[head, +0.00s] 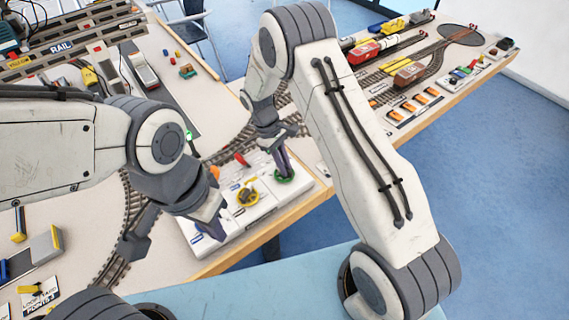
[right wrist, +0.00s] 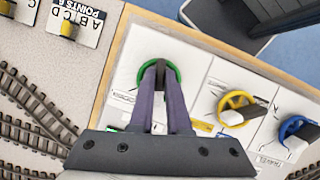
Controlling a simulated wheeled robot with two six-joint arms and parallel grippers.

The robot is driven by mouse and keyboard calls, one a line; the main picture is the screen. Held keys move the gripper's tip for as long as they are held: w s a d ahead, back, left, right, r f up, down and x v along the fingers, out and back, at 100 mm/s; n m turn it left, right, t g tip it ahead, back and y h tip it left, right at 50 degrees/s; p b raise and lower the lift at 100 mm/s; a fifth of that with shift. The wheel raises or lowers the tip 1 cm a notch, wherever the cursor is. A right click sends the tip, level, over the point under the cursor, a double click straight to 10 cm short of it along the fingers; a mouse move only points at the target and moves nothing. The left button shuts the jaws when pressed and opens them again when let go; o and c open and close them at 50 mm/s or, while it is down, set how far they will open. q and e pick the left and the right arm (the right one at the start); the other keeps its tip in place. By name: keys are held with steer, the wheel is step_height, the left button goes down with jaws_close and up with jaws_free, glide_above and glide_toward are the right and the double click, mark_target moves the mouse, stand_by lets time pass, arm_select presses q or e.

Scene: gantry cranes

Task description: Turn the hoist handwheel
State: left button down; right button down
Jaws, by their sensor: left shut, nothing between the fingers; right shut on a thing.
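A white control panel (head: 263,212) sits at the table's front edge with coloured handwheels on it. My right gripper (head: 283,172) points down at the green handwheel (head: 291,178) and is shut on its middle. In the right wrist view, both fingertips (right wrist: 159,76) meet inside the green ring (right wrist: 142,80). The yellow handwheel (right wrist: 225,103) and the blue handwheel (right wrist: 287,124) stand in a row beside it. My left gripper (head: 214,226) is shut and empty over the panel's left end, left of the yellow handwheel (head: 244,202).
Model rail tracks (head: 232,146) run behind and left of the panel. A small red part (head: 242,160) stands just behind the panel. A points panel (right wrist: 74,22) lies near the green wheel. Wagons (head: 408,72) stand at the back right. Blue floor lies beyond the table edge.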

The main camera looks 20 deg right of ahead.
steer(key=shift+w+m+y, duration=0.1)
steer(key=shift+m+y, duration=0.3)
steer(key=shift+m, duration=0.9)
steer(key=c, duration=0.9)
jaws_free()
steer(key=shift+b+v, duration=0.7)
steer(key=shift+v, duration=4.6)
steer(key=shift+w, duration=0.1)
